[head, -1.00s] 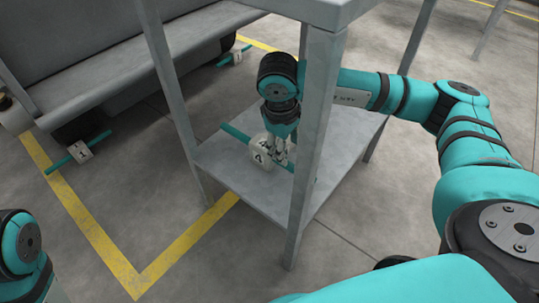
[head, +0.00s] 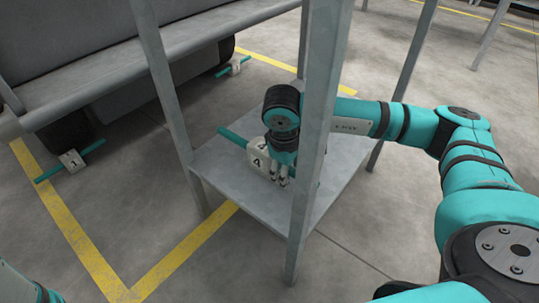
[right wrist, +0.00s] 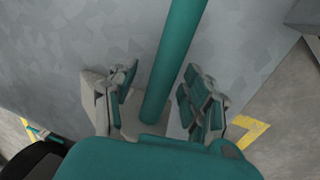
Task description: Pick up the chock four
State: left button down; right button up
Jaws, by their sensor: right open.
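Chock four, a pale block (head: 256,160) marked 4 with a teal rod through it, rests on the lower shelf (head: 225,180) of a grey metal stand. My right gripper (head: 281,179) is open beside the block, on its near right side, and partly hides it. In the right wrist view, the teal rod (right wrist: 176,70) passes between the two spread fingers of the right gripper (right wrist: 160,90). Finger contact cannot be told. My left gripper is not in view.
A grey stand leg (head: 310,150) rises close in front of my right gripper. Chock one (head: 73,162) lies by a wheel at left, and another chock (head: 235,67) is farther back. Yellow lines (head: 90,255) mark the open floor.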

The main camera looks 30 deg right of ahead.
grip_shut()
jog(key=shift+w+r, duration=0.1)
dwell(0.6)
